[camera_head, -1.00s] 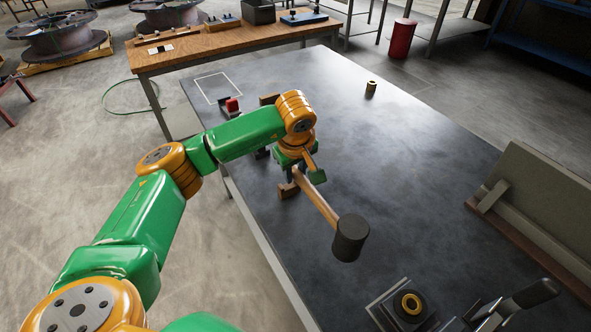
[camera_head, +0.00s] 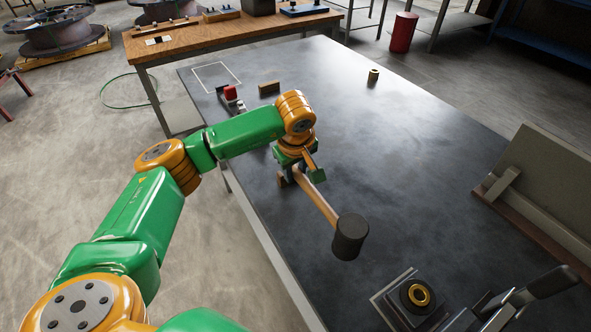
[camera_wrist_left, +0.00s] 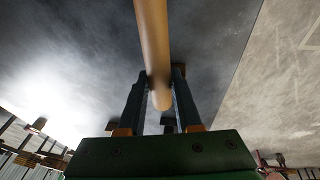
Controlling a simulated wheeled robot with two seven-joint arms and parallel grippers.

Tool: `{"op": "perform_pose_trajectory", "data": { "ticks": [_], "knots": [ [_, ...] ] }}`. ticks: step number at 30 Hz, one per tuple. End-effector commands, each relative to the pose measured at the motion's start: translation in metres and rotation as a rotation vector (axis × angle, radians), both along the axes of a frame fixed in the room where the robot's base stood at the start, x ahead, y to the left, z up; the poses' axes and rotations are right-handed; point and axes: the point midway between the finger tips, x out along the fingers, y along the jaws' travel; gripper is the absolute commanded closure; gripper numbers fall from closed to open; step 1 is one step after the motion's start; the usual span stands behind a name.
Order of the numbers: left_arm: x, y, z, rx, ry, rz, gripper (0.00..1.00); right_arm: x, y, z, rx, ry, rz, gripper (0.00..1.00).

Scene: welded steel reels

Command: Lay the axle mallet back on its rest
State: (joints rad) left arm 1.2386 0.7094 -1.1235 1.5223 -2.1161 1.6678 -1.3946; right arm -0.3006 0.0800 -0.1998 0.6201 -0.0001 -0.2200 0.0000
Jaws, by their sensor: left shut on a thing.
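The axle mallet has a pale wooden handle (camera_head: 318,203) and a dark cylindrical head (camera_head: 349,237). My left gripper (camera_head: 296,172) is shut on the handle near its end away from the head. The mallet slants with its head toward the lower right, over the dark table (camera_head: 420,170). The left wrist view shows the handle (camera_wrist_left: 152,40) between the two fingers (camera_wrist_left: 160,98). A small brown wooden piece (camera_head: 282,180) shows beside the gripper, partly hidden by it. I cannot tell whether it is the rest or whether the mallet touches it. My right gripper is out of view.
A wooden block (camera_head: 269,88) and a red-topped fixture (camera_head: 231,94) stand at the table's far left. A small brass-topped cylinder (camera_head: 373,75) stands farther back. A ringed block (camera_head: 418,296) and lever (camera_head: 545,284) are at front right, below a slanted board (camera_head: 545,185). The table's middle is clear.

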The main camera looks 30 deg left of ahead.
Motion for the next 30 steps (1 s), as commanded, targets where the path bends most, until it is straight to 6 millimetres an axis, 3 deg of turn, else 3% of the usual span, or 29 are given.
{"op": "perform_pose_trajectory", "data": {
  "ticks": [30],
  "knots": [
    [0.000, 0.000, -0.017, -0.001, -0.001, 0.001, 1.00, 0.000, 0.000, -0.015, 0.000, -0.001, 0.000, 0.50]
  ]
}}
